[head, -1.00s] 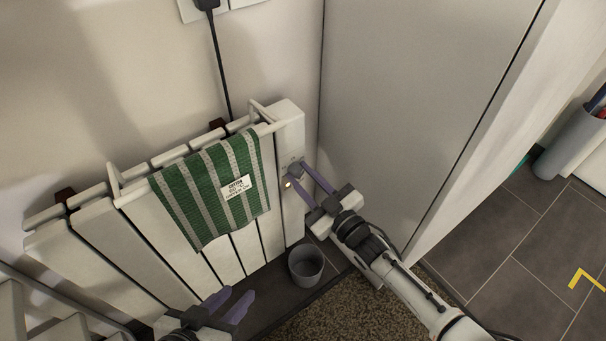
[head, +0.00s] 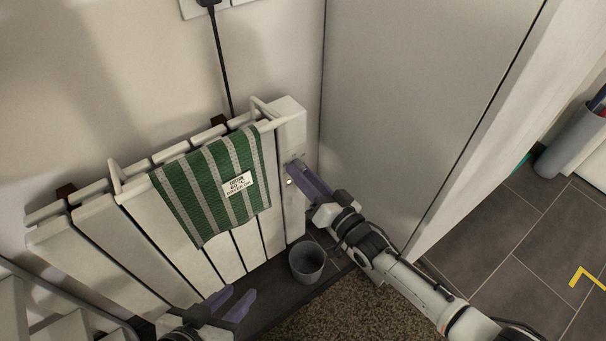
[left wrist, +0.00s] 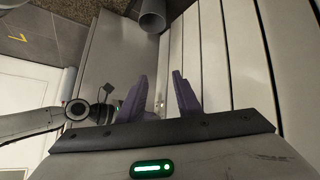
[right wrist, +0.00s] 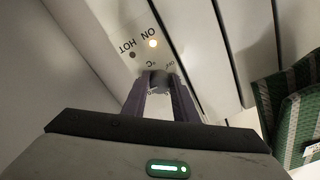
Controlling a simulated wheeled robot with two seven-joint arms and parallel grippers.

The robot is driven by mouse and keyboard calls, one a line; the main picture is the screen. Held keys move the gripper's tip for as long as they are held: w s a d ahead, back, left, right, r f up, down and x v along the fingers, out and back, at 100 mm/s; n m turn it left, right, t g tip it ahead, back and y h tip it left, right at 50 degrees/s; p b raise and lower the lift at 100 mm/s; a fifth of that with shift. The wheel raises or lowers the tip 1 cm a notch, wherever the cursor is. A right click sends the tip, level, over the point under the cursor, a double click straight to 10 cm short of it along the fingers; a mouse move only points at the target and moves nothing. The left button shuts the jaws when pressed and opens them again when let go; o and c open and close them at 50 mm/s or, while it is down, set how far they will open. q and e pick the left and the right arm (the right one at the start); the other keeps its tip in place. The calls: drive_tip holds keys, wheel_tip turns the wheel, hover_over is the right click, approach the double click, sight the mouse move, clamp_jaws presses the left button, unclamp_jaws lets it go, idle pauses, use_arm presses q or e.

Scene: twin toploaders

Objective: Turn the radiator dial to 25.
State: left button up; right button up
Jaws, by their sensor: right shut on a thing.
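The radiator (head: 90,225) stands against the wall, with a pale end panel (head: 291,120) at its right. The grey dial (right wrist: 161,80) is on that panel, held between the fingertips of my right gripper (right wrist: 160,88). The fingers cover much of it, and its setting cannot be read. In the head view my right gripper (head: 300,172) reaches the panel from the right and mostly hides the dial. Beside the dial, a lamp (right wrist: 152,43) by "ON" glows and a lamp (right wrist: 132,55) by "HOT" is dark. My left gripper (head: 232,300) is open and empty before the radiator.
A green striped towel (head: 215,190) with a white label hangs on the radiator's rail. A grey cup-like pot (head: 307,262) stands on the dark floor below the panel. A tall pale panel (head: 400,100) stands close at the right of the radiator.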

use_arm(q)
drive_tip(key=shift+w+d+r+b, duration=0.1)
drive_tip(key=shift+w+d+b, duration=0.2)
drive_tip(key=shift+w+b, duration=0.15)
use_arm(e)
drive_tip(key=m, duration=0.4)
drive_tip(key=shift+m, duration=0.4)
use_arm(q)
drive_tip(key=shift+s+f, duration=0.15)
drive_tip(key=shift+f, duration=0.2)
use_arm(e)
drive_tip(key=o, duration=1)
use_arm(q)
drive_tip(key=r+p, duration=0.1)
drive_tip(key=s+a+r+p, duration=0.1)
drive_tip(key=p, duration=0.1)
drive_tip(key=shift+a+r+t, duration=0.1)
drive_tip(key=shift+a+t, duration=0.2)
use_arm(e)
drive_tip(key=v, duration=1)
drive_tip(key=shift+s+r, duration=0.1)
drive_tip(key=shift+s, duration=0.05)
